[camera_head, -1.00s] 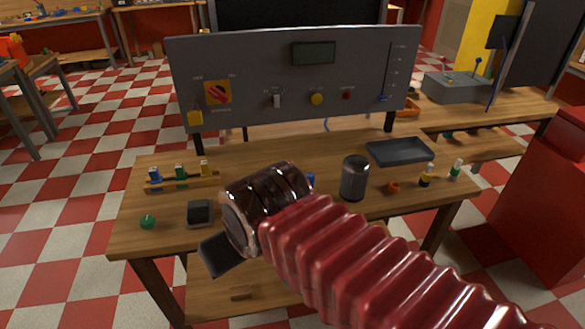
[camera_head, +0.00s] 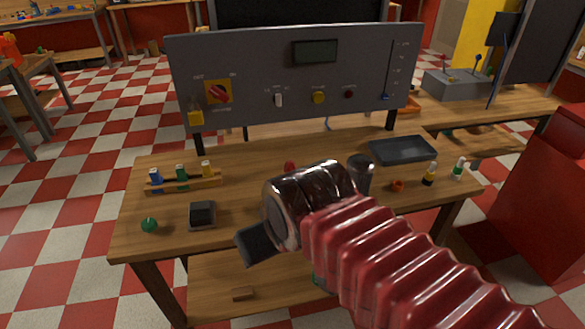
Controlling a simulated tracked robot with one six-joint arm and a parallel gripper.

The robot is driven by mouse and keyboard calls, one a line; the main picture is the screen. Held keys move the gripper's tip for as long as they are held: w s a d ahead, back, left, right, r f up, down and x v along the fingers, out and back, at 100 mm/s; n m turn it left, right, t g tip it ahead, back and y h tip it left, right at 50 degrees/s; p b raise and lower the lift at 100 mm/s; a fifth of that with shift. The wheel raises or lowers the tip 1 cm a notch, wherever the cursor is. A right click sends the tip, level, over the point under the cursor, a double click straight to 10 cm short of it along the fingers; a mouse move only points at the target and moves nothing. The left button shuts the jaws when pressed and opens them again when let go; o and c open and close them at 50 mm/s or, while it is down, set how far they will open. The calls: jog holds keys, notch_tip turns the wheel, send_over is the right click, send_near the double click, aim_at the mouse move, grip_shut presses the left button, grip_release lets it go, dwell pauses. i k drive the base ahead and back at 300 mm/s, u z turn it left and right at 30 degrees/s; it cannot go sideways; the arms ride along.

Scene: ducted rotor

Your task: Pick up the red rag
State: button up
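My arm, with a red ribbed sleeve, reaches over the wooden table from the lower right. The dark tip of my gripper (camera_head: 258,244) points down and left near the table's front edge. Only one dark finger or side shows, so its opening and anything in it are hidden. No red rag can be clearly made out. A small red thing (camera_head: 290,167) shows just behind my wrist, partly hidden; I cannot tell whether it is the rag.
On the table (camera_head: 150,243) are a green ball (camera_head: 149,225), a dark box (camera_head: 202,214), a rack of small bottles (camera_head: 182,182), a dark can (camera_head: 361,173), an orange-red ring (camera_head: 397,186), small bottles (camera_head: 429,175) and a grey tray (camera_head: 402,150). A control panel (camera_head: 295,75) stands behind.

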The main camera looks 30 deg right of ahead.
aim_at(290, 166)
jog(key=u, duration=0.05)
jog(key=i, duration=1)
jog(key=z, duration=0.05)
